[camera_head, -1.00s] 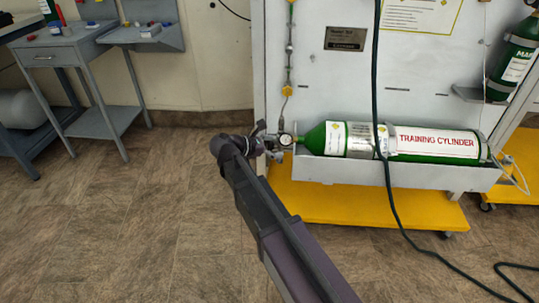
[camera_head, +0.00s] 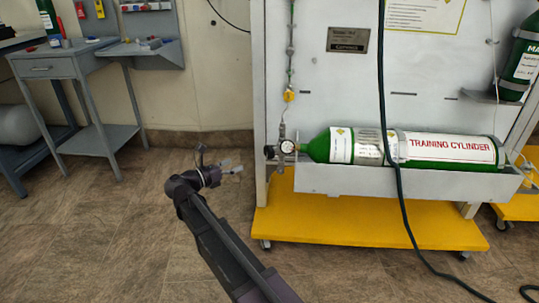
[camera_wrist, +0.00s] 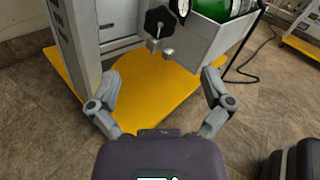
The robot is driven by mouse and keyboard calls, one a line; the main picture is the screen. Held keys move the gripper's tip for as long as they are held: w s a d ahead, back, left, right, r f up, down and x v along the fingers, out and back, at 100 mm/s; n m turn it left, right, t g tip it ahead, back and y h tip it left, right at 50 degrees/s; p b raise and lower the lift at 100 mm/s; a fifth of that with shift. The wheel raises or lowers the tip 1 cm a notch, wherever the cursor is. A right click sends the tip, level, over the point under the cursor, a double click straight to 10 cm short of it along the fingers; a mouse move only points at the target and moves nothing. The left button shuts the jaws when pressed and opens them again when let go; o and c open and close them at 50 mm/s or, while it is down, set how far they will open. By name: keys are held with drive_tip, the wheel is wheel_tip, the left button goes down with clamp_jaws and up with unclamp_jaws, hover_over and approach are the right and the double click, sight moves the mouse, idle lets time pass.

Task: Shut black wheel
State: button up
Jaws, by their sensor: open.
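The black wheel (camera_wrist: 160,20) shows in the wrist view as a dark lobed knob, beside a round gauge at the top. In the head view the small dark wheel (camera_head: 269,152) sits at the left end of the green training cylinder (camera_head: 318,147), left of the gauge (camera_head: 288,147). My gripper (camera_head: 234,167) is left of the wheel and a little lower, apart from it. In the wrist view my gripper (camera_wrist: 158,88) has its fingers spread wide with nothing between them, and the wheel lies beyond the fingertips.
The cylinder lies in a white trough (camera_head: 400,181) on a panel cart with a yellow base (camera_head: 360,227). A dark hose (camera_head: 389,100) hangs before the cylinder. A grey side table (camera_head: 70,62) stands at the left. The floor between is clear.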

sight(267, 152)
drive_tip(key=shift+d, duration=0.1)
drive_tip(key=x, duration=1.3)
drive_tip(key=shift+w+d, duration=0.25)
drive_tip(key=c, duration=1.1)
drive_tip(key=shift+o, duration=0.2)
